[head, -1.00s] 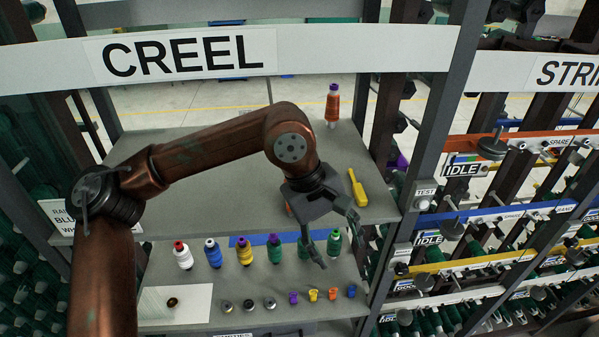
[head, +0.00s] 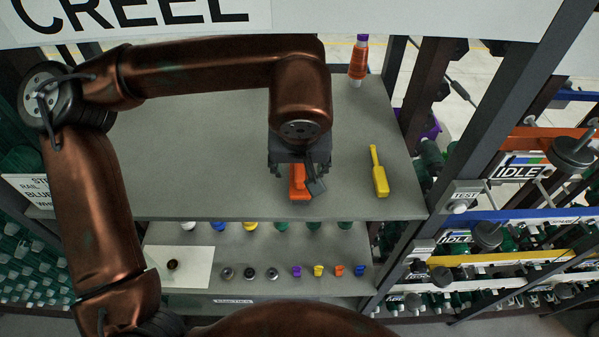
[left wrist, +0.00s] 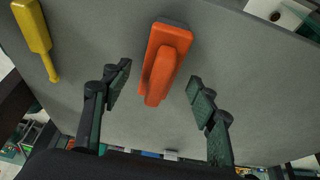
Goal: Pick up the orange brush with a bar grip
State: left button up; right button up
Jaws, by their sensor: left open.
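The orange brush (head: 299,186) lies on the grey upper shelf (head: 220,165), below my left gripper (head: 298,185), which hides part of it in the head view. In the left wrist view the orange brush (left wrist: 162,65) shows its raised bar handle along its length. The open, empty fingers of my left gripper (left wrist: 155,95) stand to either side of the brush's near end, apart from it. A yellow brush (head: 379,175) with a straight handle lies to the right on the same shelf. It also shows at the upper left of the left wrist view (left wrist: 34,32). My right gripper is not in view.
An orange spool with a purple top (head: 358,60) stands at the back right of the shelf. A dark upright post (head: 480,150) bounds the right side. The lower shelf (head: 330,245) holds several spools and small cups. The upper shelf's left part is clear.

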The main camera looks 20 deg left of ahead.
aim_at(300, 169)
pick_arm(q)
jog(key=shift+x, duration=1.15)
jog(key=shift+w+f, duration=0.2)
jog(key=shift+f, duration=0.3)
jog(key=c, duration=1.3)
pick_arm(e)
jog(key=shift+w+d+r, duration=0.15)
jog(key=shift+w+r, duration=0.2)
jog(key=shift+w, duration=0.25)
pick_arm(q)
jog(key=shift+r, duration=0.15)
jog(key=shift+c, duration=0.2)
